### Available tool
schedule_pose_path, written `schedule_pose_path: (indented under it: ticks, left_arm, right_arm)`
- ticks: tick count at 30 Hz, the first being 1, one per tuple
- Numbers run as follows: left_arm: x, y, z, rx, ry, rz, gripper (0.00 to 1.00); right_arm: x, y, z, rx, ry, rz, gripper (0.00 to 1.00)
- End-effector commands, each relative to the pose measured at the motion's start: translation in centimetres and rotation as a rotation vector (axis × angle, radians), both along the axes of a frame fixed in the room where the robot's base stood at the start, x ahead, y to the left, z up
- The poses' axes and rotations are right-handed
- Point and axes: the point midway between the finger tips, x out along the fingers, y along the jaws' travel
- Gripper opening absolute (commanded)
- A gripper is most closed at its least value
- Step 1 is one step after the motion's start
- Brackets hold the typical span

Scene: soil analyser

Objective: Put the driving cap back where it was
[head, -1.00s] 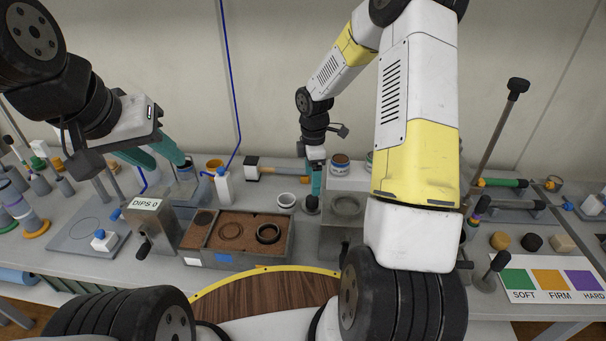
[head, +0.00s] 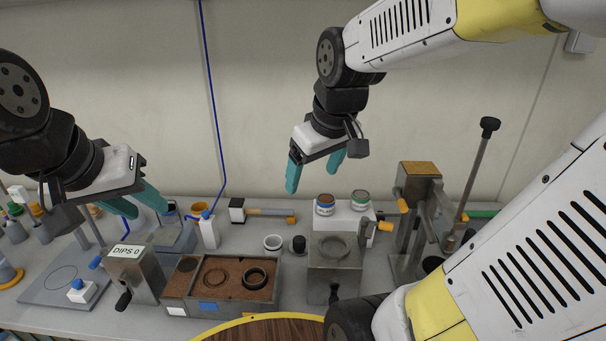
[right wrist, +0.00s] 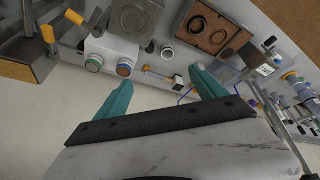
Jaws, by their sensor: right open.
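A small dark knobbed piece, which looks like the driving cap (head: 298,244), stands on the bench between a pale ring (head: 273,242) and a grey metal block (head: 335,255). It also shows small in the right wrist view (right wrist: 150,47). My right gripper (head: 313,181) is open and empty, high above the bench and apart from the dark piece. Its two teal fingers (right wrist: 161,76) are spread with nothing between them. My left gripper (head: 146,211) hangs over the left of the bench with its fingers apart; I see nothing held in it.
A soil tray (head: 240,306) with two dark rings lies in front, beside the "DIPS 0" box (head: 128,268). A white stand (head: 345,217) with two small jars is behind the metal block. A press with a long lever (head: 478,170) stands at the right.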

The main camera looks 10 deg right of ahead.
Motion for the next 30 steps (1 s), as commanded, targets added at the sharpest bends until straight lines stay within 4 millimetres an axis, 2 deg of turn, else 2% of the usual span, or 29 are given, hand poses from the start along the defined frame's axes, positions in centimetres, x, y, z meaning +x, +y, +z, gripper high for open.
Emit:
schedule_pose_path:
  ticks: [1, 3, 6, 9, 30]
  left_arm:
    - [0.0, 0.0, 0.0, 0.000, 0.000, 0.000, 0.36]
    - [0.0, 0.0, 0.0, 0.000, 0.000, 0.000, 0.36]
    - [0.0, 0.0, 0.0, 0.000, 0.000, 0.000, 0.36]
    - [0.0, 0.0, 0.0, 0.000, 0.000, 0.000, 0.36]
    - [0.0, 0.0, 0.0, 0.000, 0.000, 0.000, 0.36]
  right_arm:
    - [-1.7, 0.2, 0.8, 0.052, -0.032, -0.060, 0.81]
    - [-3.4, 0.5, 1.4, 0.122, -0.057, -0.140, 0.81]
    - [-5.1, 0.9, 1.8, 0.202, -0.079, -0.218, 0.81]
    - [-6.0, 1.1, 1.9, 0.250, -0.090, -0.262, 0.81]
    - [-6.3, 1.2, 2.0, 0.268, -0.091, -0.278, 0.81]
